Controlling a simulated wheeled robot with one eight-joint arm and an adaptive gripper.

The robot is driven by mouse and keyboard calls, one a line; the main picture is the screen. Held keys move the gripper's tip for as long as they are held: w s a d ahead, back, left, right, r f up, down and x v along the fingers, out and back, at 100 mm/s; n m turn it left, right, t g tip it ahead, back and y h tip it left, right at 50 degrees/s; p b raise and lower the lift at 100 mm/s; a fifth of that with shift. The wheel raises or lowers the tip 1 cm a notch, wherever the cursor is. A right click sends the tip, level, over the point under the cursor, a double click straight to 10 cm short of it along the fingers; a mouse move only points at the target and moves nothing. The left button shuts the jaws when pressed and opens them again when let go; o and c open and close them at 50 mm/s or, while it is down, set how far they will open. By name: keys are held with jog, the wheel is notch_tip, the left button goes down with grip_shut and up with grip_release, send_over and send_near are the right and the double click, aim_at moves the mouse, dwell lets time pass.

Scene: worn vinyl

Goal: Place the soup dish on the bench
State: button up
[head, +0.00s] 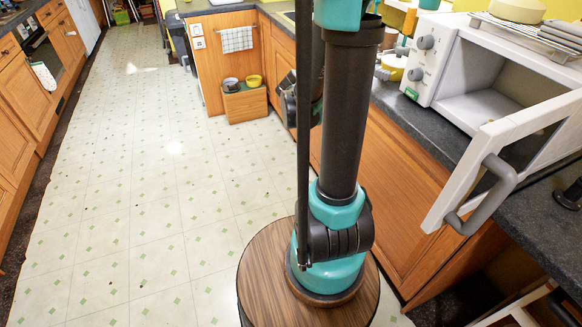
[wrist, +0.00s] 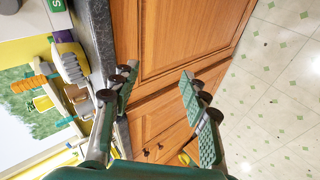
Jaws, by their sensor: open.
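A low wooden box-like stand (head: 246,107), which may be the bench, stands on the floor against the cabinets in the head view. A grey bowl (head: 230,84) and a yellow bowl (head: 254,80) sit on it; I cannot tell whether either is the soup dish. My gripper (wrist: 158,76) is open and empty in the wrist view, its fingers apart in front of a wooden cabinet door (wrist: 185,35). A small yellow thing (wrist: 184,158) shows partly behind the right finger, too little to identify. The gripper cannot be made out in the head view.
A white microwave (head: 480,85) with its door (head: 520,140) swung open stands on the dark counter (head: 415,118) at right. A rack with dishes (head: 530,30) is on top of it. A checked towel (head: 236,39) hangs on the cabinet. The tiled floor (head: 130,180) at left is clear.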

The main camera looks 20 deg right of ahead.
jog(key=s+a+f+y, duration=0.3)
jog(key=s+a, duration=0.4)
jog(key=a, duration=0.3)
jog(key=s+a+f+y, duration=0.3)
jog(key=s+a+y, duration=0.3)
jog(key=a, duration=0.5)
jog(key=shift+s+a+f+m+t+y, duration=0.2)
jog(key=shift+s+m+t+y, duration=0.15)
jog(key=shift+s, duration=0.2)
jog(key=shift+c, duration=0.6)
